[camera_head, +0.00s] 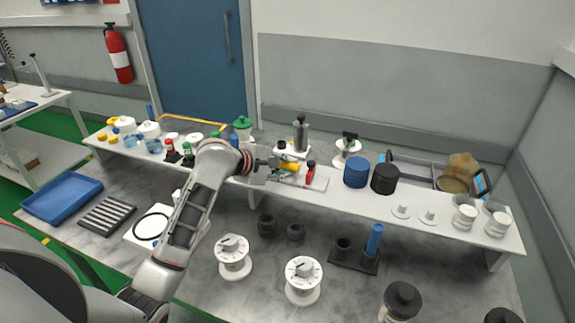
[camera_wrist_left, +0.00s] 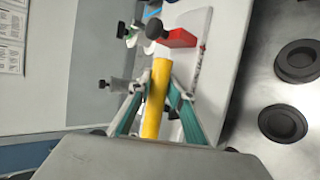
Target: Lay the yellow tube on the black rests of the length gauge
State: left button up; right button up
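The yellow tube (camera_head: 290,166) is between the fingers of my left gripper (camera_head: 279,165), above the back shelf. In the left wrist view the yellow tube (camera_wrist_left: 156,97) runs lengthwise between the teal fingers of the left gripper (camera_wrist_left: 156,86), which close on both its sides. The length gauge (camera_head: 317,184) appears as a pale plate with a red block (camera_head: 310,173) at its right end. In the left wrist view the red block (camera_wrist_left: 179,39) with a black knob lies just beyond the tube's far end. The gripper and tube hide the black rests. My right gripper is out of view.
A steel cylinder (camera_head: 300,133) stands behind the gauge. A blue stack (camera_head: 356,172) and a black stack (camera_head: 385,179) stand to its right. Green-topped and red small items crowd the shelf left of the gripper. White dials (camera_head: 304,280) stand on the lower bench.

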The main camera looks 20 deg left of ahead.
pick_arm(q)
jog(key=shift+o, duration=0.7)
jog(key=shift+f, duration=0.45)
jog(key=shift+a+r, duration=0.1)
jog(key=shift+r, duration=0.05)
jog(key=shift+v, duration=4)
jog(key=shift+w+r, duration=0.1)
